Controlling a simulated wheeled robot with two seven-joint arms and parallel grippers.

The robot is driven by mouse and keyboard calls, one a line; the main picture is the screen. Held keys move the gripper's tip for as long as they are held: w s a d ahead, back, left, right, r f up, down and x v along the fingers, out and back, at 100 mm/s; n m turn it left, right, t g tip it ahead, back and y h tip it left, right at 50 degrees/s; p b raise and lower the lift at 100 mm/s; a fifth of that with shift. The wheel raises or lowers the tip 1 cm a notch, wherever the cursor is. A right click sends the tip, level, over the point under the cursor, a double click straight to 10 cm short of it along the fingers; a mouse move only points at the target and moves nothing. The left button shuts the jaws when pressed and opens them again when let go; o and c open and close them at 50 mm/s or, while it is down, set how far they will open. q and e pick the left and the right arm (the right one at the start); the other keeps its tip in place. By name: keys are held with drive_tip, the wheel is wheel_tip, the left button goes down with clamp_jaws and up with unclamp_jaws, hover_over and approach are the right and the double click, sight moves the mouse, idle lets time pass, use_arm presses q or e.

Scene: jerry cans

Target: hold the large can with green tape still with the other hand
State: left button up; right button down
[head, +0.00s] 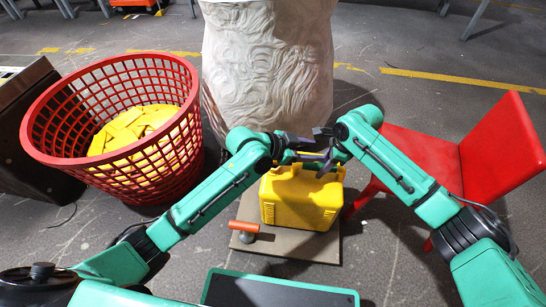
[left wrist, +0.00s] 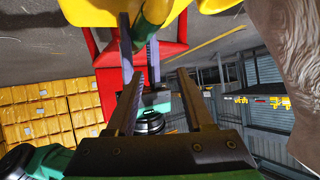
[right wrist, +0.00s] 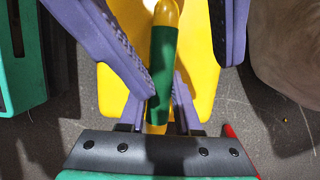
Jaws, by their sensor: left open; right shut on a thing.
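The large yellow can (head: 302,202) stands upright on a flat board (head: 290,247) in the head view. Green tape (right wrist: 162,62) wraps its yellow handle in the right wrist view. My right gripper (right wrist: 160,105) is shut on this taped handle. My left gripper (head: 302,146) is open at the top of the can, close to the right gripper. In the left wrist view its two jaws (left wrist: 161,78) are apart, with the taped handle (left wrist: 151,27) ahead of them. The grippers hide much of the handle in the head view.
A red basket (head: 60,110) with yellow pieces (head: 135,125) stands at the left. A pale carved column (head: 268,60) rises behind the can. A red chair (head: 500,150) is close on the right. An orange-handled tool (head: 245,227) lies on the board's left side.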

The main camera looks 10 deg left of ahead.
use_arm(q)
drive_tip(key=a+m+g+y, duration=0.2)
drive_tip(key=a, duration=0.1)
drive_tip(key=a+m+g+y, duration=0.1)
drive_tip(key=shift+w+a+g, duration=0.25)
drive_tip(key=shift+w+g, duration=0.05)
drive_tip(key=shift+w, duration=0.05)
drive_tip(key=a+r+g+y, duration=0.1)
drive_tip(key=a, duration=0.1)
drive_tip(key=a+r+m+y, duration=0.1)
drive_tip(key=a+y, duration=0.1)
drive_tip(key=a, duration=0.1)
drive_tip(key=a+r+m+g+y, duration=0.1)
drive_tip(key=a, duration=0.2)
drive_tip(key=shift+s+a+r+g, duration=0.1)
drive_tip(key=shift+s+r+g, duration=0.05)
drive_tip(key=shift+s+g, duration=0.2)
drive_tip(key=x, duration=0.8)
drive_tip(key=shift+f, duration=0.4)
clamp_jaws()
drive_tip(key=shift+n, duration=0.8)
